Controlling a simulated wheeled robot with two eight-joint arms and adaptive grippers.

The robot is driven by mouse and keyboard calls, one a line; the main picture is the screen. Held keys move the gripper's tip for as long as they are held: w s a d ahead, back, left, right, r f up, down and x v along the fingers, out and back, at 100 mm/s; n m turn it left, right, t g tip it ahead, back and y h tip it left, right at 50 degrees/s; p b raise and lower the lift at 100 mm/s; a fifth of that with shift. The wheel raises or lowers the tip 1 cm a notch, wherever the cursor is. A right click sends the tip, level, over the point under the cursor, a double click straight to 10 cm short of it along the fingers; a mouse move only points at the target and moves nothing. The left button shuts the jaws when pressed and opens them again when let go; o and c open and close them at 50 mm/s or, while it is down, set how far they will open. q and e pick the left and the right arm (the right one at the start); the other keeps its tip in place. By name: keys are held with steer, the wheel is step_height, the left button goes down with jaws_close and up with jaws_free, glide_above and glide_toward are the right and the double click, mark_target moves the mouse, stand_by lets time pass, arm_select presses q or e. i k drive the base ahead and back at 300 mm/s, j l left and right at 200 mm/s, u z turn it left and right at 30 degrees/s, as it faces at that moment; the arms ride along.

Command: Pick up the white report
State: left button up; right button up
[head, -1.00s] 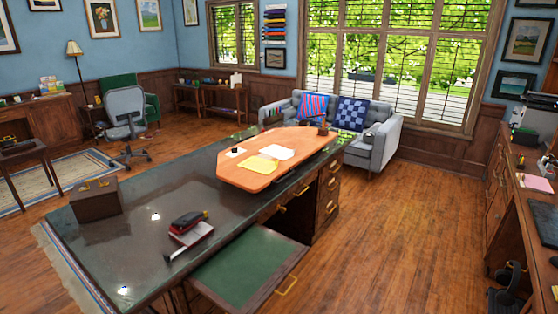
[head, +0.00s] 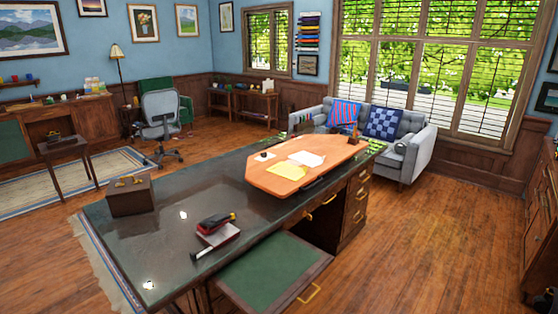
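A white sheet of paper (head: 309,159), which looks like the white report, lies flat on an orange wooden board (head: 265,184) on top of the large dark desk (head: 150,235). A yellow paper (head: 288,170) lies just in front of it, close to or touching its near edge. A small dark item on a white piece (head: 264,156) sits to its left on the board. Neither of my grippers shows in the head view.
A stapler (head: 216,222), a brown box (head: 131,196) and a pulled-out green panel (head: 270,272) are at the desk. A grey sofa (head: 418,150) stands behind, and an office chair (head: 160,113) back left. The wood floor right of the desk is clear.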

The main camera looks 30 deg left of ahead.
mark_target(308, 159)
steer(key=i+z, duration=0.2)
steer(key=i, duration=0.45)
steer(key=i+j+z, duration=0.2)
steer(key=i, duration=0.45)
steer(key=i+u, duration=0.3)
steer(key=i, duration=0.25)
steer(key=i+u, duration=0.25)
steer(key=i, duration=0.3)
steer(key=i+l+u, duration=0.15)
steer(key=i+u, duration=0.15)
steer(key=i, duration=0.25)
steer(key=i+l+u, duration=0.3)
steer(key=i, duration=0.2)
